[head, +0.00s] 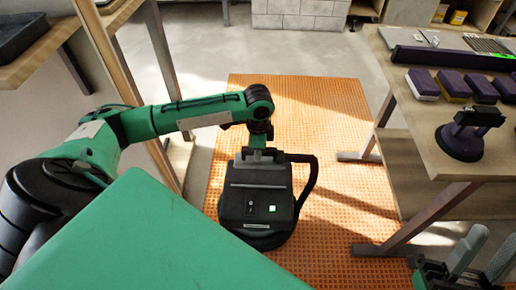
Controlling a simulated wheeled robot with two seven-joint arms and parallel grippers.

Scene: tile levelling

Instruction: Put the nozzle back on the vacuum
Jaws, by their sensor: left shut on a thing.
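The vacuum (256,203) is a dark canister with a small lit green panel, standing on the orange floor area. A black hose (311,180) loops up its right side and ends at the top, beside my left gripper. My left gripper (258,152) is low over the back of the vacuum's top, pointing down. It is shut on what appears to be the nozzle at the hose end, mostly hidden by the gripper. I cannot tell whether the nozzle is seated. My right gripper (481,262) is at the lower right, fingers apart and empty.
A wooden table (408,118) at the right bears a purple suction lifter (464,138), several purple blocks (481,90) and a long purple bar (445,60). A shelf with a dark tray (20,36) is at the upper left. The orange floor (300,95) behind the vacuum is clear.

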